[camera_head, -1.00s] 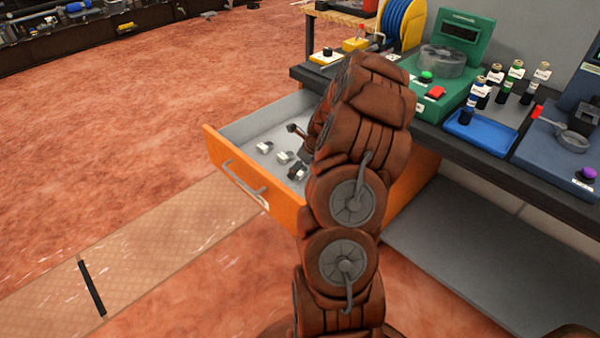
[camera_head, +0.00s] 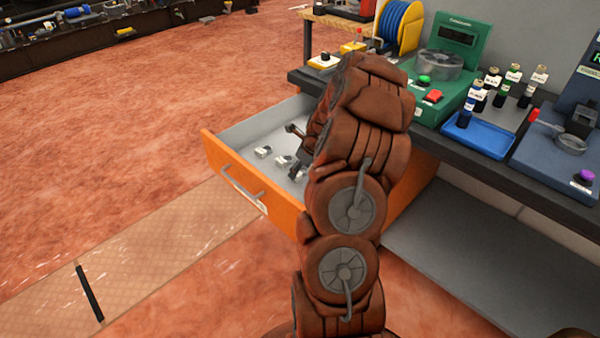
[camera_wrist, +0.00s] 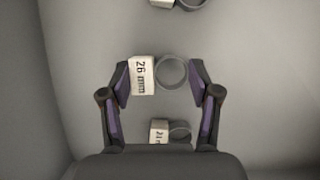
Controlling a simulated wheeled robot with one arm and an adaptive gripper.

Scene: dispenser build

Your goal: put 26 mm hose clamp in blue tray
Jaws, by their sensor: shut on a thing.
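The 26 mm hose clamp, a grey ring with a white block marked 26 (camera_wrist: 143,76), is between the fingers of my gripper (camera_wrist: 160,82) in the wrist view. The left finger is against the block and the right finger is by the ring. My gripper is shut on it, inside the open drawer. In the head view my gripper (camera_head: 297,152) is largely hidden behind my arm. The blue tray (camera_head: 494,145) lies on the bench at the right, with a labelled bottle at its left end.
Another clamp with a white block (camera_wrist: 159,131) lies just below the held one, and a further one (camera_wrist: 162,2) is at the top edge. The orange-fronted drawer (camera_head: 225,170) stands open under the bench. A green machine (camera_head: 455,60) and several bottles stand near the tray.

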